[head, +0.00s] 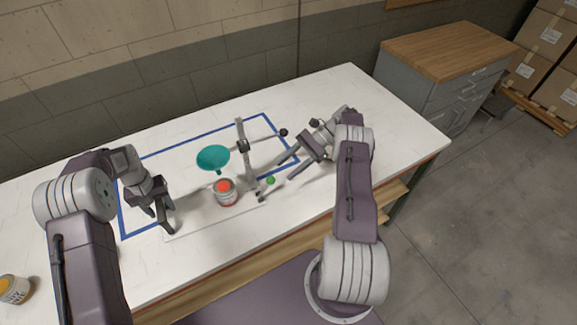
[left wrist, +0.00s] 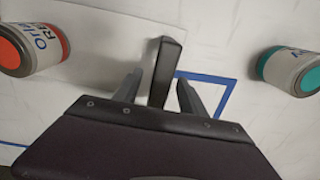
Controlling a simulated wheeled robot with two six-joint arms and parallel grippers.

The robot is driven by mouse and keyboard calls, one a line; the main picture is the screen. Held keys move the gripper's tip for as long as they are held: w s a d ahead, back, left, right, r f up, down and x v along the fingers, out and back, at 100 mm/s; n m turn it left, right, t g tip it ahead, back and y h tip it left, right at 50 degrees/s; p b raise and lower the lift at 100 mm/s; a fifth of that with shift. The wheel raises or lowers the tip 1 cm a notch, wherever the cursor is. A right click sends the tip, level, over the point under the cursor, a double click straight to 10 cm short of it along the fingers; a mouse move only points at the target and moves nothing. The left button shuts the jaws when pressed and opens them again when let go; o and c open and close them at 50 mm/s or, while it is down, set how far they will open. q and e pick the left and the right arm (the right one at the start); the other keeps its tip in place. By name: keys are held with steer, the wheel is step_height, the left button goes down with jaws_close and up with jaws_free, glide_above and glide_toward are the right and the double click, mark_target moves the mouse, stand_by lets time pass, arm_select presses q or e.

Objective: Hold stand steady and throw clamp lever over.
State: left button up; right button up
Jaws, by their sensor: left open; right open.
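The stand's grey post (head: 248,165) rises near the middle of the table from a pale base plate (head: 200,226). A rod with a black ball knob (head: 283,132) points right from the post. A teal funnel (head: 213,158) is held left of the post, above a red-lidded can (head: 226,190). My left gripper (head: 162,218) is open at the plate's left end. In the left wrist view a dark upright bar (left wrist: 165,70) stands between its fingers (left wrist: 158,92); I cannot tell whether they touch. My right gripper (head: 280,168) is open right of the post, below the knob.
Blue tape (head: 190,138) outlines an area of the white table (head: 330,90). A yellow-lidded can (head: 14,289) is at the far left. A teal-lidded can (left wrist: 290,68) shows in the left wrist view. The table's right end is clear.

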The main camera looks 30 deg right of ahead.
arm_select(q)
step_height(320, 180, up, 12)
steer(key=shift+f, duration=0.2)
steer(key=shift+f, duration=0.1)
